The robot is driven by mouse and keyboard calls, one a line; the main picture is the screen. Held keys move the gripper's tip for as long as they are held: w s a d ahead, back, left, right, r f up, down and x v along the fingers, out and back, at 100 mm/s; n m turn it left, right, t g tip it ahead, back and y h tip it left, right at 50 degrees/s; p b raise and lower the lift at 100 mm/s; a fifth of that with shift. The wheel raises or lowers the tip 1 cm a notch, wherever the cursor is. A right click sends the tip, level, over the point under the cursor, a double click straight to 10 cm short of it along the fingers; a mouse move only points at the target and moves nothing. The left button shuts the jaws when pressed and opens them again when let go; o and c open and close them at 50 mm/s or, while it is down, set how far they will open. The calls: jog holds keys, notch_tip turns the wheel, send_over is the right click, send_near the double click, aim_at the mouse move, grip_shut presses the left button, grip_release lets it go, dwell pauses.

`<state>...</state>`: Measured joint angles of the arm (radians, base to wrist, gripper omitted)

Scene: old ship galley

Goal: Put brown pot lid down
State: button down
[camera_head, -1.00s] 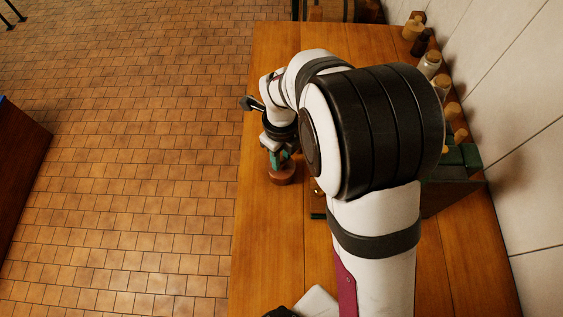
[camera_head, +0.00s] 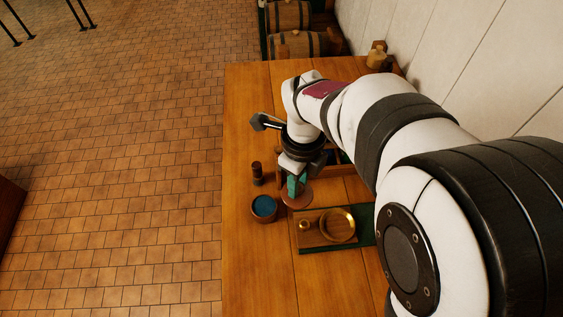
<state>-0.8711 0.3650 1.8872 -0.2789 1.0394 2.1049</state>
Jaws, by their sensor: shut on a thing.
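The brown pot lid (camera_head: 301,200) is a flat round reddish-brown disc under my gripper (camera_head: 294,186). The teal fingertips are shut on it. The lid is just right of a small open brown pot (camera_head: 263,215) with blue inside. The lid looks apart from the pot. I cannot tell whether the lid is touching the table or held a little above it. My arm covers much of the right side.
A dark brown cylinder (camera_head: 257,173) stands behind the pot. A compartmented box is partly hidden behind my gripper. The table's (camera_head: 258,275) front left is clear.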

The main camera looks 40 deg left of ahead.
jog(key=s+d+f+n, duration=0.2)
jog(key=s+d+n, duration=0.3)
jog(key=d+n, duration=0.35)
jog(key=s+a+f, duration=0.4)
jog(key=a, duration=0.1)
jog(key=s+a+f, duration=0.2)
jog(key=a, duration=0.1)
jog(key=shift+s+f, duration=0.15)
jog(key=shift+s, duration=0.2)
jog(key=shift+s+a+f, duration=0.1)
jog(key=shift+f, duration=1)
jog(key=shift+a+f, duration=0.1)
jog(key=shift+f, duration=0.95)
jog(key=shift+f, duration=0.1)
jog(key=c, duration=0.6)
grip_release()
jog(key=shift+c, duration=0.2)
